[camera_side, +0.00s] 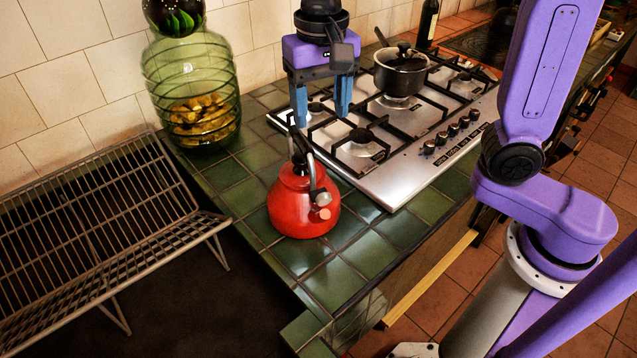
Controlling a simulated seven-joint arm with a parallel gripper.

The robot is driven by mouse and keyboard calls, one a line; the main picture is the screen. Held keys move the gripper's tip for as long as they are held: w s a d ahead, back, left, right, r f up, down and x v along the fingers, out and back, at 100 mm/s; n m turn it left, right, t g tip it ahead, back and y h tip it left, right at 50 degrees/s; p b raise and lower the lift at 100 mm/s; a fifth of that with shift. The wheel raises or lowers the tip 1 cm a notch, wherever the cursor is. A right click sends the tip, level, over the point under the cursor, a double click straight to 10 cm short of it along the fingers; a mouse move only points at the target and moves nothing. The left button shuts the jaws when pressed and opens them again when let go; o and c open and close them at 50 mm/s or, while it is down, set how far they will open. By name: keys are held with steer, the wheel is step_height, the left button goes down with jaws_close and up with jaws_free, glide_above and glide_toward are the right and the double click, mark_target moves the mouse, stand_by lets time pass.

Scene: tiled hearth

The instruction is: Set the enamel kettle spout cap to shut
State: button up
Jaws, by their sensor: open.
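The red enamel kettle (301,211) stands upright on the green tiled counter near its front corner.
The gas hob (400,135) lies right of the kettle, with a dark saucepan (401,75) on it. A green glass jar (190,95) stands back left. A metal rack (90,225) is at the left. A dark bottle (428,24) stands at the back. Counter tiles around the kettle are clear.

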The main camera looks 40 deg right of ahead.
glide_toward(319, 191)
step_height(319, 191, down, 8)
steer(key=shift+f, duration=0.15)
stand_by(0.6)
steer(key=c, duration=1.1)
